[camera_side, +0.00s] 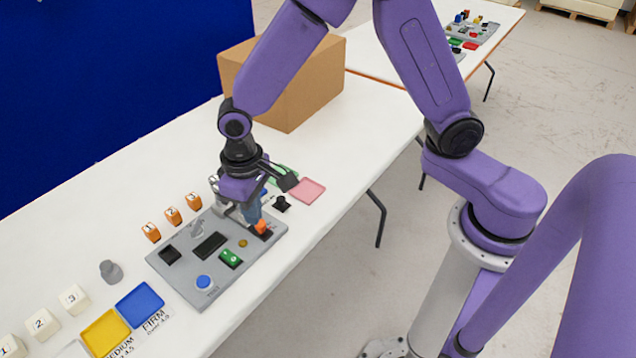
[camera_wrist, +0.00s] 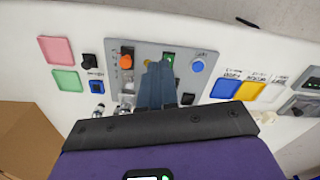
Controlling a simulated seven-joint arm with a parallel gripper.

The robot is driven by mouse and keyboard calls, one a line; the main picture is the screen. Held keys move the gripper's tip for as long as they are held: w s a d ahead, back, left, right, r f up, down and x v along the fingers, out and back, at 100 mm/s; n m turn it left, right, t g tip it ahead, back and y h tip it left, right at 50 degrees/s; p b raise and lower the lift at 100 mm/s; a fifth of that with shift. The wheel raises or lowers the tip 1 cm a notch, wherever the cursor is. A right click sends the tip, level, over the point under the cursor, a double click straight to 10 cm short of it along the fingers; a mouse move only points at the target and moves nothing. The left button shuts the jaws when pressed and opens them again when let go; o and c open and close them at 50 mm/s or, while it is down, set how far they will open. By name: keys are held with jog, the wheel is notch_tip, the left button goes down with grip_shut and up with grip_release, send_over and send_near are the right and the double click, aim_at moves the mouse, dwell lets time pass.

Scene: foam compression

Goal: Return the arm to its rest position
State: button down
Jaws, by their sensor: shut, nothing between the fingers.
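My gripper (camera_side: 254,219) is shut, with nothing between its fingers, low over the grey panel (camera_side: 180,275) on the white table. In the wrist view, my gripper's fingertips (camera_wrist: 160,66) lie close together over the panel (camera_wrist: 205,50). I cannot tell whether the tips touch the panel. An orange piece (camera_side: 262,227) sits at a dark slot right beside the fingers in the side view; it also shows in the wrist view (camera_wrist: 127,62), apart from them. My fingers and hand hide part of the panel.
The panel carries a blue button (camera_side: 203,282) and a green part (camera_side: 230,258). Orange numbered blocks (camera_side: 172,216) stand behind it. A pink pad (camera_side: 307,190) lies at right; blue (camera_side: 140,304) and yellow (camera_side: 106,333) pads lie at lower left. A cardboard box (camera_side: 310,85) stands at the back.

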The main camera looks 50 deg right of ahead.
jog(key=s+d+r+n, duration=0.4)
jog(key=s+d, duration=0.4)
jog(key=s, duration=0.2)
jog(key=s+d+r+n, duration=0.5)
jog(key=s+d, duration=0.3)
jog(key=s, duration=0.3)
jog(key=shift+s+d+r, duration=0.2)
jog(key=shift+d+r, duration=0.1)
jog(key=shift+r, duration=0.35)
jog(key=shift+w, duration=0.1)
jog(key=w+a+f+m, duration=0.3)
jog(key=w+a, duration=0.3)
jog(key=w, duration=0.4)
jog(key=w+a+f+m, duration=0.4)
jog(key=w+a, duration=0.3)
jog(key=w, duration=0.3)
jog(key=w+a+f+m, duration=0.4)
jog(key=w+a+m, duration=0.1)
jog(key=w, duration=0.5)
jog(key=shift+w+a+f+m, duration=0.15)
jog(key=shift+a+f+m, duration=0.15)
jog(key=shift+a, duration=0.5)
